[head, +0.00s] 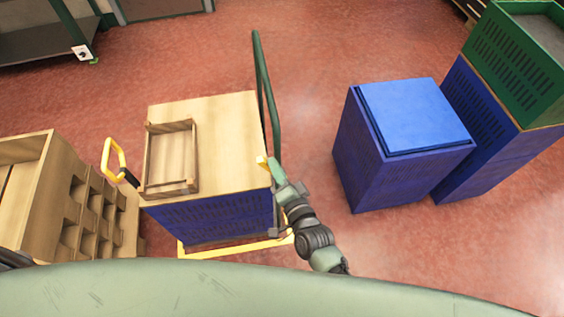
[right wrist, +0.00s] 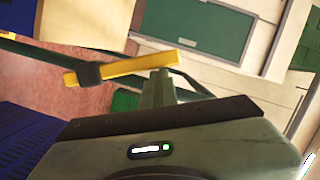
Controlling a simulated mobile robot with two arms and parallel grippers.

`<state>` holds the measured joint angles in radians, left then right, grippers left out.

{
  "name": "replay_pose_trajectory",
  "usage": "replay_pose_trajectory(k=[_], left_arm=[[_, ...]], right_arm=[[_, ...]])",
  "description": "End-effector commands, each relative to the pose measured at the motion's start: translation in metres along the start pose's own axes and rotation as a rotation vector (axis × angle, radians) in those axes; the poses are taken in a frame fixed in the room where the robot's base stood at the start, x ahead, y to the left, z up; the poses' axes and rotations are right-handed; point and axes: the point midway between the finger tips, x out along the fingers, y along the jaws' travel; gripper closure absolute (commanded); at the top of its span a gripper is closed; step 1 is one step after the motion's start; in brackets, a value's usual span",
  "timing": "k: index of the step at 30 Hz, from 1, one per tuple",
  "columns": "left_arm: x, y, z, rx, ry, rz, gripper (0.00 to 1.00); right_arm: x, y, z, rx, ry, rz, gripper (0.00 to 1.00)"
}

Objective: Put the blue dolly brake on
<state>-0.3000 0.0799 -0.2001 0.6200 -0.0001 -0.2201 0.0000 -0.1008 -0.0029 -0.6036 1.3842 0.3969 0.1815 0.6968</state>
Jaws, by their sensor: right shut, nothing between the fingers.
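The blue dolly (head: 215,213) carries a blue crate body with a wooden top, on a yellow-edged base (head: 220,250). A yellow loop with a black part (head: 114,155) stands at its left side. My right gripper (head: 275,170) is shut and empty at the dolly's right edge, close to a small yellow piece (head: 262,162). In the right wrist view its fingers (right wrist: 158,88) reach up to a yellow bar with a black block (right wrist: 120,68); I cannot tell whether they touch. I cannot tell which part is the brake. My left gripper is not in view.
A green tubular handle (head: 262,85) rises behind the dolly's right edge. A wooden tray (head: 170,187) lies on top. Blue crates (head: 395,175) and a green crate (head: 500,65) stand right. A wooden rack (head: 75,205) stands close left. Red floor between is clear.

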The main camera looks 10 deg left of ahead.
Motion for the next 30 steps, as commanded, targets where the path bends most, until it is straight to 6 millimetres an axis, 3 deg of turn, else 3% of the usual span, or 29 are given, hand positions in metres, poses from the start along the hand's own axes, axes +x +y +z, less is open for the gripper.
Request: replay_pose_trajectory(k=[23, 30], left_arm=[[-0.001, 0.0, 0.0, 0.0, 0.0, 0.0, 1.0], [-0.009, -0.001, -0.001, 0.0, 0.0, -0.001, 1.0]], right_arm=[[0.002, -0.002, 0.011, 0.004, -0.005, 0.0, 1.0], [0.004, -0.009, -0.001, 0.003, -0.002, -0.001, 1.0]])
